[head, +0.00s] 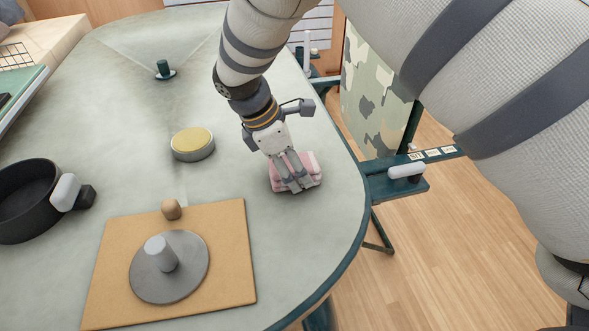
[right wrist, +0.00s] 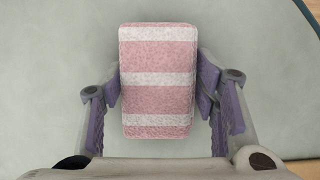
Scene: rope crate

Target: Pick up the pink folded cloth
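The pink folded cloth (head: 309,170) lies on the grey-green table (head: 330,222) near its right edge. It has pink and white stripes, and in the right wrist view the cloth (right wrist: 158,98) is upright in the middle of the picture. My right gripper (head: 294,184) is over the cloth and covers part of it in the head view. In the right wrist view my right gripper's fingers (right wrist: 160,105) stand open on the left and right sides of the cloth, with small gaps between. My left gripper is not in view.
A wooden board (head: 235,277) carries a grey lid with a knob (head: 185,280). A black pan (head: 22,222) stands at the left, and a round yellow-topped tin (head: 192,152) stands left of my gripper. The table's right edge is close to the cloth.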

